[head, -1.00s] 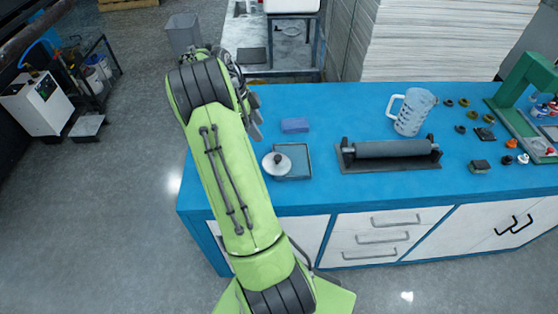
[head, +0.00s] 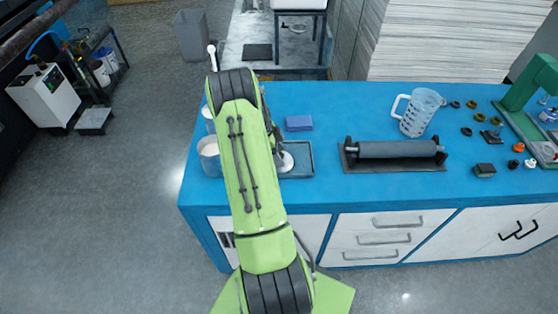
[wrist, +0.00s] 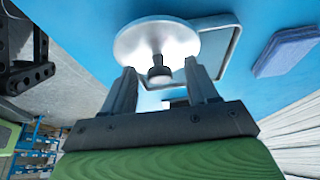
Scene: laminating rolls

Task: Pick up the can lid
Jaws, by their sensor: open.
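The can lid (wrist: 140,42) is a round, pale metallic disc with a dark knob standing up at its middle. It lies on the blue worktop and overlaps the left edge of a shallow grey tray (head: 313,158). In the head view my arm covers most of the lid, leaving only its right part (head: 287,163) in sight. My gripper (wrist: 160,74) is open and empty in the wrist view. Its two fingers reach toward the lid, and the knob appears in the gap between them. I cannot tell whether the fingers touch it.
An open can (head: 208,150) with pale contents stands left of my arm, with another partly hidden behind it. A blue block (head: 298,123) lies behind the tray. A dark roller on a base (head: 395,150) and a clear jug (head: 418,112) stand to the right.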

